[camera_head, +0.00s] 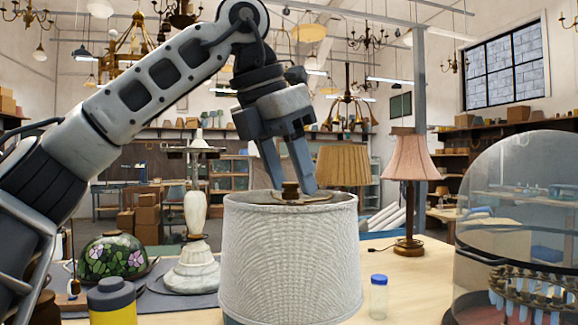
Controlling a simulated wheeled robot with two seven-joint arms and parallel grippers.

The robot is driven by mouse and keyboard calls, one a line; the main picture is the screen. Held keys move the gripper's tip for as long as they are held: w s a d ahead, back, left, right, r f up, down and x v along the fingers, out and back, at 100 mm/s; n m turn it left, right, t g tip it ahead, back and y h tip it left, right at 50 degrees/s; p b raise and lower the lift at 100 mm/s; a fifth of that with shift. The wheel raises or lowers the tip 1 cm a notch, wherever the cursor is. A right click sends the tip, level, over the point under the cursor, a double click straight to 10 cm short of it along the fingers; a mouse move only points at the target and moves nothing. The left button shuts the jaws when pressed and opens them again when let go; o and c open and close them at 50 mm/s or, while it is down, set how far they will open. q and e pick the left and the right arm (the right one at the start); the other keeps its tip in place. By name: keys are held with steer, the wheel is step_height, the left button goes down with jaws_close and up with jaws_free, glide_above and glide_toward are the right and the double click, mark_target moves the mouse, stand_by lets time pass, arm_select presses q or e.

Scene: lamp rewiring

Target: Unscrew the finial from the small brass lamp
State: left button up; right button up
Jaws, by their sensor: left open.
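A white textured drum shade (290,255) stands in the middle of the head view and hides nearly all of the lamp under it. A small dark brass finial (290,190) sticks up at the centre of the shade's top. My left gripper (291,186) reaches down from above with its two blue-grey fingers apart. One finger is to the left of the finial and the other to its right. I cannot tell whether either finger touches it. My right gripper is not in the view.
A glass dome (520,190) stands at the right. A blue-capped bottle (379,297) is right of the shade. A pink-shaded lamp (409,190) stands behind. At the left are a marble lamp base (193,272), a floral glass shade (112,256) and a yellow container (112,300).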

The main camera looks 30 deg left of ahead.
mark_target(289, 183)
arm_select(q)
jaws_close()
steer(key=shift+f+n+b, duration=0.1)
steer(key=shift+n+b, duration=0.2)
steer(key=shift+n, duration=0.3)
steer(key=shift+n+y+b, duration=0.3)
steer(key=shift+n+y, duration=0.3)
steer(key=shift+n, duration=0.3)
steer(key=shift+d+n+y, duration=0.1)
steer(key=shift+n+y, duration=0.2)
steer(key=shift+n, duration=0.6)
steer(key=shift+r+n+y, duration=0.25)
steer(key=shift+n+y, duration=0.15)
steer(key=shift+n, duration=0.3)
steer(key=shift+r+p, duration=0.15)
steer(key=shift+p, duration=0.15)
steer(key=shift+r+p, duration=0.75)
steer(key=shift+r, duration=0.75)
